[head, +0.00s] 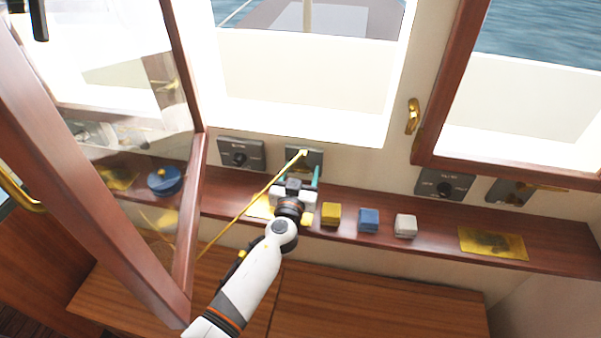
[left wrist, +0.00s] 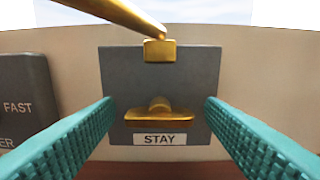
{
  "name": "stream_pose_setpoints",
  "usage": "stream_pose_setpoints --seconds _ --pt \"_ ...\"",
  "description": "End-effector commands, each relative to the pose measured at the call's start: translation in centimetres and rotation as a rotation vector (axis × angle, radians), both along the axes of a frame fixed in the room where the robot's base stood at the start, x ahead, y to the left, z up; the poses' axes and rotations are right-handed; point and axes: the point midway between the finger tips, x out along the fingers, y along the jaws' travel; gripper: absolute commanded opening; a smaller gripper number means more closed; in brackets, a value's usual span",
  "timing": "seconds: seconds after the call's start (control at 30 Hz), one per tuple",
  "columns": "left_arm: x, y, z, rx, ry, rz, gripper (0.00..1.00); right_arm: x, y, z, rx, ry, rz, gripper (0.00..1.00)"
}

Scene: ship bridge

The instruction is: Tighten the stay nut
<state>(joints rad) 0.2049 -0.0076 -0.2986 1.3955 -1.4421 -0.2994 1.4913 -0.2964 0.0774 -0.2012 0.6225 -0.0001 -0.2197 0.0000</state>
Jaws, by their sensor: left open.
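The stay nut (left wrist: 157,118) is a brass wing nut with its wings level, on a grey plate (left wrist: 204,70) labelled STAY. A brass stay rod (left wrist: 112,13) ends in a brass block (left wrist: 160,50) above the nut. In the head view the rod (head: 245,210) slants from the plate (head: 316,157) down to the open window on the left. My left gripper (head: 297,177) is open and empty in front of the plate. Its teal fingers stand on either side of the nut, apart from it. The nut is hard to make out in the head view. My right gripper is not in view.
A wooden shelf (head: 440,242) runs below the plates, with a yellow block (head: 331,214), a blue block (head: 368,220), a white block (head: 405,225) and a brass plate (head: 493,243). The open wooden-framed window (head: 190,215) stands left of my arm. Another control plate (head: 241,153) is left of the stay plate.

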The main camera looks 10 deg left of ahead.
Motion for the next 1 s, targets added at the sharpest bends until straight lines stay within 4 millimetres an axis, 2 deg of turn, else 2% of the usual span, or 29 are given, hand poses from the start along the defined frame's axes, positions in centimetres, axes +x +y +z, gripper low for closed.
stream_pose_setpoints --seconds 0.03,0.3,0.67,1.0 --pt "0.0 0.0 0.0 0.0 0.0 0.0 0.64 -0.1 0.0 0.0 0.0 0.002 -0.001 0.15" --pt "0.0 0.0 0.0 0.0 0.0 0.0 0.19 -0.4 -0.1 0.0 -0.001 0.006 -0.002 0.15" --pt "0.0 0.0 -0.1 0.058 -0.001 0.0 0.19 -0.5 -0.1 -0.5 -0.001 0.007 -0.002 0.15" --pt "0.0 0.0 -0.2 0.306 -0.001 0.0 0.19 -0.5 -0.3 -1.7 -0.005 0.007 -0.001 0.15"
